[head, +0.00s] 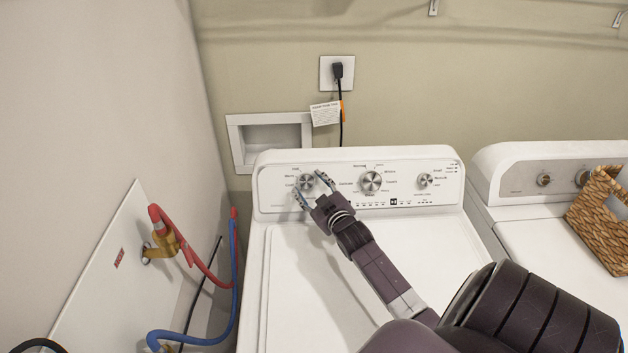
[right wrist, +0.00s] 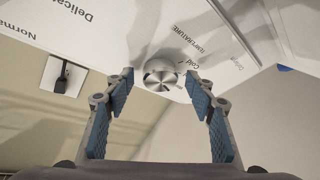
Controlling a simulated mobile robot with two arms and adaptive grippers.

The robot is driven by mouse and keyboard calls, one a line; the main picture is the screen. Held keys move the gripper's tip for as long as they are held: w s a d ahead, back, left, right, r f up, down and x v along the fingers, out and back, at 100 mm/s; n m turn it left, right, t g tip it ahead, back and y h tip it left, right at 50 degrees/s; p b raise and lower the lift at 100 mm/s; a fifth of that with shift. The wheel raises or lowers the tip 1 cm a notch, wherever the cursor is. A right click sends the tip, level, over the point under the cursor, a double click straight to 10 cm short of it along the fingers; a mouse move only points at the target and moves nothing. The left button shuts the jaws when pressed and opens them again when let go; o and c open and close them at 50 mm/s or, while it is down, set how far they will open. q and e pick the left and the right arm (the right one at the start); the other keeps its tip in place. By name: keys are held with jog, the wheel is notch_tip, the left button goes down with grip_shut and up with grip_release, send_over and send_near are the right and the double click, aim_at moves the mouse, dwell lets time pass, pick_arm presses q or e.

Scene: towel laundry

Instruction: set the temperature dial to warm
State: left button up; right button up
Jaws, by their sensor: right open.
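The temperature dial (head: 306,183) is a round silver knob at the left of the washer's white control panel (head: 268,200), with small labels to its left. In the right wrist view the dial (right wrist: 160,76) is centred ahead, beside the printed word "TEMPERATURE". My right gripper (head: 312,184) is open, with its blue-padded fingers on either side of the dial in the head view. In the right wrist view the gripper (right wrist: 161,84) has a wide gap between its fingertips, with the dial in line with the gap. Contact with the dial cannot be made out. My left gripper is not in view.
The panel also carries a larger middle dial (head: 371,182) and a right dial (head: 425,181). A second machine (head: 520,205) with a wicker basket (head: 600,222) stands at the right. Red and blue hoses (head: 232,262) run along the left wall. The washer lid (head: 300,280) is clear.

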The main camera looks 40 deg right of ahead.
jog(key=v, duration=1.2)
jog(key=shift+w+d+f, duration=0.1)
